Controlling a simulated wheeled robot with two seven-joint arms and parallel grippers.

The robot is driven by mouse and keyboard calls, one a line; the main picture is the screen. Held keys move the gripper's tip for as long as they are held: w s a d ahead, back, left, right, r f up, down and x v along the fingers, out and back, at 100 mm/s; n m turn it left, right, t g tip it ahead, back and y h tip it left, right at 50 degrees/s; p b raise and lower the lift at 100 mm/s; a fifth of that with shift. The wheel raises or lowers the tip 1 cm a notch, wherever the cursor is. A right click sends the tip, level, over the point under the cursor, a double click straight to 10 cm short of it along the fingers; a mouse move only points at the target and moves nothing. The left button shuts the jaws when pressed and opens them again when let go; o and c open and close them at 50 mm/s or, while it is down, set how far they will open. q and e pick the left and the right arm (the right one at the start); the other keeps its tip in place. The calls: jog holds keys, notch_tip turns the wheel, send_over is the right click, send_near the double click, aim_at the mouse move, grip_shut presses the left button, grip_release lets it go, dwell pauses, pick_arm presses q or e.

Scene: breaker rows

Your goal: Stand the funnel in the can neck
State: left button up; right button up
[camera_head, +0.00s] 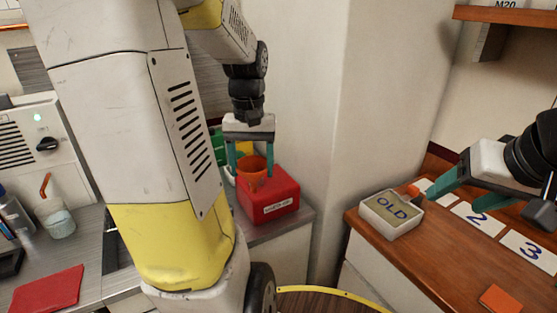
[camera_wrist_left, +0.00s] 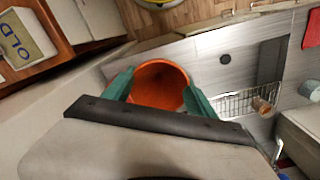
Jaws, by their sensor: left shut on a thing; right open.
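The orange funnel (camera_head: 253,177) is between the teal fingers of my left gripper (camera_head: 251,170), which is shut on it. In the left wrist view the funnel's wide mouth (camera_wrist_left: 160,85) faces the camera, between both fingers. The red can (camera_head: 268,205) with a white label stands on the grey counter, right below the funnel in the head view. The can's neck is hidden, and I cannot tell whether the spout is inside it. My right gripper (camera_head: 438,188) is open beside the OLD tray, away from the can.
The OLD tray (camera_head: 391,214) sits on the wooden counter (camera_head: 425,262), near numbered cards (camera_head: 478,220) and an orange square (camera_head: 501,298). Green and yellow items stand behind the can. A pale wall column (camera_head: 372,110) rises between the counters. A red cloth (camera_head: 47,289) lies at left.

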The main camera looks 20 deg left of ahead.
pick_arm(q)
jog(key=shift+w+a+f, duration=0.7)
jog(key=shift+w+f, duration=0.05)
jog(key=shift+w, duration=0.9)
jog(key=shift+w+a+f, duration=0.65)
jog(key=shift+w+f, duration=0.1)
jog(key=shift+w, duration=0.85)
jog(key=shift+w+a+f, duration=0.7)
jog(key=shift+w+f, duration=0.05)
jog(key=shift+w, duration=0.9)
jog(key=o, duration=1.3)
jog(key=shift+f, duration=0.15)
jog(key=shift+o, duration=0.2)
